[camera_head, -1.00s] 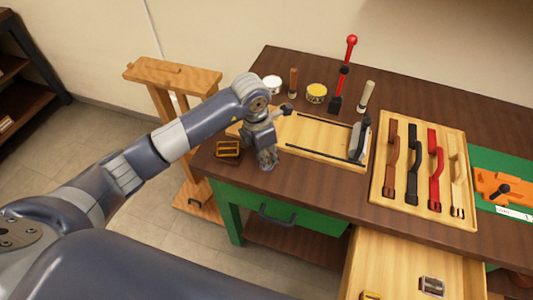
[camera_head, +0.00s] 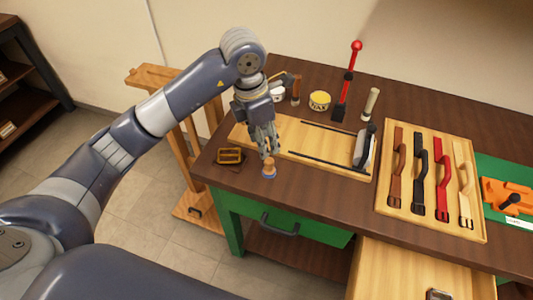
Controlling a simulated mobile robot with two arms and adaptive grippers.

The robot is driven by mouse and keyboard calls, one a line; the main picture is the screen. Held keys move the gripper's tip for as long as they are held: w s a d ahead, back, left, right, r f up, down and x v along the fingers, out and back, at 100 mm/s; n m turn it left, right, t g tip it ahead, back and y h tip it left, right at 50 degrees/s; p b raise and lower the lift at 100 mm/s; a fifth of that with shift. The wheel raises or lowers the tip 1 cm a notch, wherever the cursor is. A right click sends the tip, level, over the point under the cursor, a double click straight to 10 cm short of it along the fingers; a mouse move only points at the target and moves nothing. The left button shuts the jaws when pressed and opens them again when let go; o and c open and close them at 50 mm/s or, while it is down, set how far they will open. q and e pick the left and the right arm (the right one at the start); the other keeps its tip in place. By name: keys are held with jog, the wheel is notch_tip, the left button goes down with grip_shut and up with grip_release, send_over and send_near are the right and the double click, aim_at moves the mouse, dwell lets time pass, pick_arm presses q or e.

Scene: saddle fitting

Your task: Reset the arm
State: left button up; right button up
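My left arm comes in from the left and bends down over the workbench. My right gripper is not in view.
Behind the gripper lies a wooden board with a clamp (camera_head: 364,150). A dark tray with a brass buckle (camera_head: 230,156) is at left. A wax tin (camera_head: 319,100) and upright tools stand behind. A strap tray (camera_head: 392,213) and open drawer (camera_head: 385,278) are at right.

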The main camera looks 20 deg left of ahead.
pick_arm(q)
notch_tip(320, 180, up, 2)
jog(key=shift+s+a+r, duration=0.1)
jog(key=shift+s+a, duration=0.05)
dwell(0.4)
